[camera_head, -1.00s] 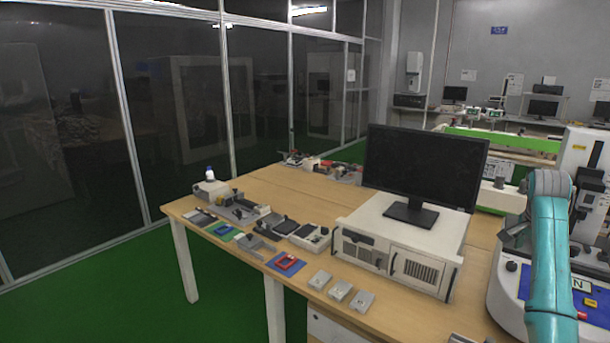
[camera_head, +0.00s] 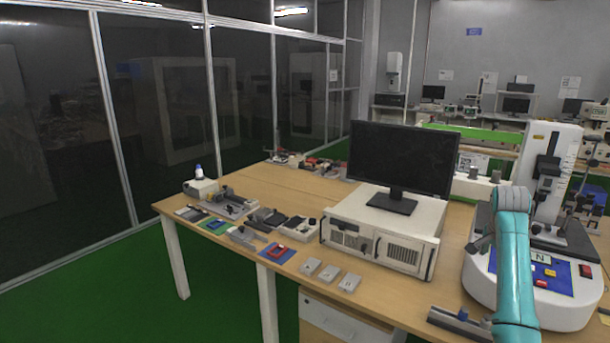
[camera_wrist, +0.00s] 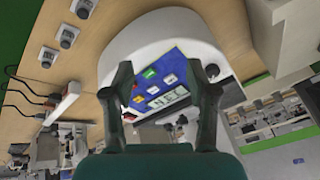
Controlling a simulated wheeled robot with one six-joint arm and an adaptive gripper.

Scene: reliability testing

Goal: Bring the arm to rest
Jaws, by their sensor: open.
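My teal arm (camera_head: 514,265) stands at the right of the head view, in front of a white machine with a blue panel. In the wrist view my gripper (camera_wrist: 166,85) shows two dark fingers spread apart with nothing between them. Behind the fingers is the blue panel (camera_wrist: 160,84) of the white machine (camera_wrist: 128,40), with a display and several coloured buttons. I cannot tell how far the fingertips are from the panel. In the head view the gripper itself cannot be made out.
A wooden table (camera_head: 250,211) bears a black monitor (camera_head: 404,158) on a white computer case (camera_head: 385,228). Several small devices lie along its left and front edges. The white testing machine (camera_head: 548,175) stands at the right. Green floor (camera_head: 130,275) is open at the lower left.

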